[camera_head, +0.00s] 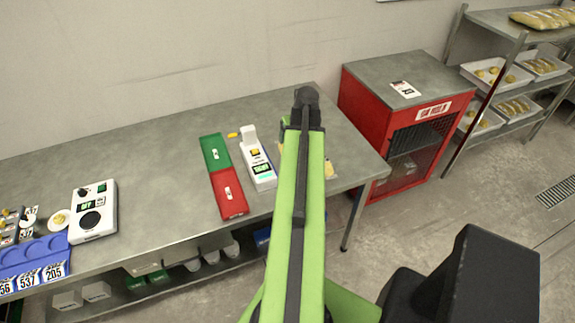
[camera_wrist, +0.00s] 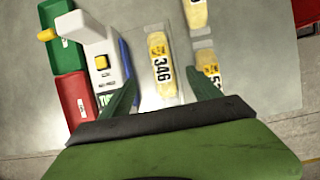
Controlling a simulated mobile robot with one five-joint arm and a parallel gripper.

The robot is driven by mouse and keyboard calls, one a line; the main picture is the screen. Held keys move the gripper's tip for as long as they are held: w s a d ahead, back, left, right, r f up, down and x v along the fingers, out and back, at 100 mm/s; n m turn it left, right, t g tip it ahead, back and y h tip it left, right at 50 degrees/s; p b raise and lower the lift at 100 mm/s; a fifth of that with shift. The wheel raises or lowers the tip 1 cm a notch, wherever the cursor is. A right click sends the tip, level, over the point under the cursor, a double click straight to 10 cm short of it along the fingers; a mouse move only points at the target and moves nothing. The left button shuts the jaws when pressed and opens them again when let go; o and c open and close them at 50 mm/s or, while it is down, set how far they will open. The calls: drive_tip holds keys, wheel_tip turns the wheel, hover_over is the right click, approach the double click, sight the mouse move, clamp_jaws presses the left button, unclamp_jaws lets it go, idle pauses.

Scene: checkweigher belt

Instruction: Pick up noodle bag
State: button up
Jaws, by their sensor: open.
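My gripper (camera_wrist: 164,88) is open, one finger on each side of this bag's near end; nothing is held. I cannot tell how high the fingers are above the table. A second similar bag (camera_wrist: 207,60) lies to the right, partly behind the right finger. A third bag (camera_wrist: 195,13) is cut off at the top edge. In the head view my arm hides most of this area; a yellow bit (camera_head: 330,169) shows beside it.
A white device with a yellow button (camera_head: 259,166) stands left of the bags, beside a green tray (camera_head: 208,141) and a red tray (camera_head: 236,207). A red cabinet (camera_head: 366,110) stands past the table's right end. A blue tray (camera_head: 28,252) and a control box (camera_head: 104,188) are far left.

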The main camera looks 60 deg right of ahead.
drive_tip(key=b+x, duration=0.4)
drive_tip(key=x, duration=0.2)
drive_tip(key=shift+a, duration=0.1)
drive_tip(key=b+x, duration=0.5)
drive_tip(key=shift+s+a+f, duration=0.1)
drive_tip(key=shift+s+f, duration=0.15)
drive_tip(key=shift+r, duration=0.15)
drive_tip(key=shift+c, duration=0.4)
clamp_jaws()
